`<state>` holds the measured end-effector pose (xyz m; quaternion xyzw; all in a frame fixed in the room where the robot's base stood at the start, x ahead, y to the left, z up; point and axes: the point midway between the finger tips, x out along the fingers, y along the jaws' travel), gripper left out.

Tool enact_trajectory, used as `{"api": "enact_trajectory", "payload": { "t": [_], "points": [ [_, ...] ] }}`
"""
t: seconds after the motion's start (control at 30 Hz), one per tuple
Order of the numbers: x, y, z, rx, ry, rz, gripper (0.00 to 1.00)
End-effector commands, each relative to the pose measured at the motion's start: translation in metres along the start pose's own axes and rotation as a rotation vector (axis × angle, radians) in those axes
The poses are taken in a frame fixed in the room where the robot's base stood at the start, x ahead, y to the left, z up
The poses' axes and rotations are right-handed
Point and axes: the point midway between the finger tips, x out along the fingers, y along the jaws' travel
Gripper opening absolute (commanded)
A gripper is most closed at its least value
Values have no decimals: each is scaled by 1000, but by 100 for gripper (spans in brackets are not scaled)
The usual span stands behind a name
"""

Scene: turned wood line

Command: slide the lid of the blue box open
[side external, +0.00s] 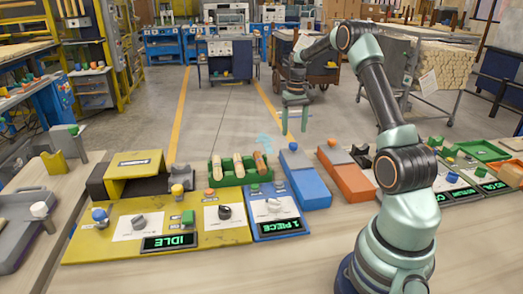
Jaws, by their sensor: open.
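The blue box (309,189) is long and lies on the bench in the middle of the side external view. The exact height over the knob is hard to tell.
An orange box (352,183) of similar shape stands to the right. A green tray (233,177) with several wooden pieces and a blue panel (265,231) reading "1 PIECE" are to the left. A yellow panel (110,243) reading "IDLE" lies further left. Bare bench shows in front.

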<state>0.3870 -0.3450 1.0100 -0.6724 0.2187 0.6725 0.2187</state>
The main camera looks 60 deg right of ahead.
Motion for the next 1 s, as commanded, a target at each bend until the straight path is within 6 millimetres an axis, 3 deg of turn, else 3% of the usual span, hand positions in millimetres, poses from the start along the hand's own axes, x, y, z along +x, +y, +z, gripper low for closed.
{"api": "enact_trajectory", "payload": {
  "t": [0.1,0.3,0.7,0.73,0.9,1.0],
  "points": [
    [22,0,1,0,-4,0,72],
    [46,0,1,0,-3,0,72],
    [54,0,0,0,0,0,72],
    [54,0,0,0,0,0,68],
    [53,0,0,0,0,0,3],
    [53,0,0,-1,0,0,0]
  ]
}}
